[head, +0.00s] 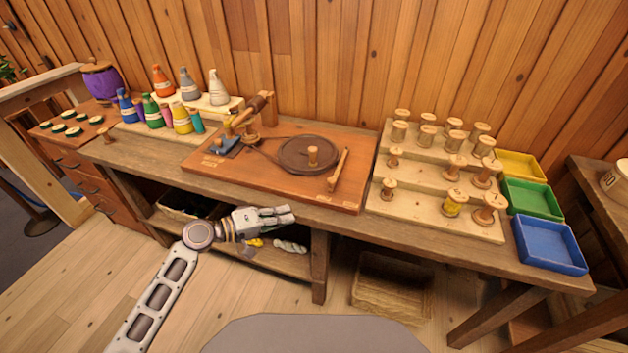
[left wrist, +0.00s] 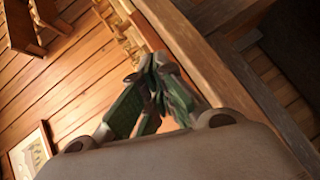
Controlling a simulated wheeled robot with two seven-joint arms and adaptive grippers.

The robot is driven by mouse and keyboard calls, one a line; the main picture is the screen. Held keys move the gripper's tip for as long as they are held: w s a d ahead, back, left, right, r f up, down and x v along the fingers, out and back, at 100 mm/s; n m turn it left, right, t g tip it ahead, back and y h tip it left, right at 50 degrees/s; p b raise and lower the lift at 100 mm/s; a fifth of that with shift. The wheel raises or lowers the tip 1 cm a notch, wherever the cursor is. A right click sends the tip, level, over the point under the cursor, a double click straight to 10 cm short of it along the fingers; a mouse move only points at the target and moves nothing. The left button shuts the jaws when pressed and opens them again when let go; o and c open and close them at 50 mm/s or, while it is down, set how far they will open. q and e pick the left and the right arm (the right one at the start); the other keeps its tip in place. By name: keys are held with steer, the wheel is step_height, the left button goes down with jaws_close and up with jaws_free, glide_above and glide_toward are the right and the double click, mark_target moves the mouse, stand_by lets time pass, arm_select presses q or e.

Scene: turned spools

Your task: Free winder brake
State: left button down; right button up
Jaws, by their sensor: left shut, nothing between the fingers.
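The winder sits on a brown wooden board (head: 230,180) on the bench. It has a dark round wheel (head: 295,160) with a wooden peg, and a wooden lever (head: 338,170) at the board's right, which may be the brake. A belt runs from the wheel to a spindle part (head: 250,134) at the left, beside a small blue plate (head: 221,150). My left gripper (head: 292,214) is shut and empty, in front of the bench's front edge and apart from the winder. The left wrist view shows its closed fingers (left wrist: 155,95). My right gripper is not in view.
A stepped rack (head: 415,212) of wooden spools stands right of the board. Yellow (head: 520,165), green (head: 532,198) and blue (head: 550,245) trays sit at the right end. Colored cones stand at the left. A basket (head: 392,290) and a low shelf are underneath.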

arm_select(q)
steer(key=w+a+r+n+t, duration=0.2)
steer(key=w+a+r+n, duration=0.1)
steer(key=w, duration=0.3)
steer(key=shift+a+r+n+h, duration=0.25)
steer(key=shift+r+n+h, duration=0.05)
steer(key=shift+r, duration=0.25)
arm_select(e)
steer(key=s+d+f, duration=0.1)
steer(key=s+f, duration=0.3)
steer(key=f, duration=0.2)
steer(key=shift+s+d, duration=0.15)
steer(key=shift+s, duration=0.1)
arm_select(q)
steer(key=shift+d, duration=0.15)
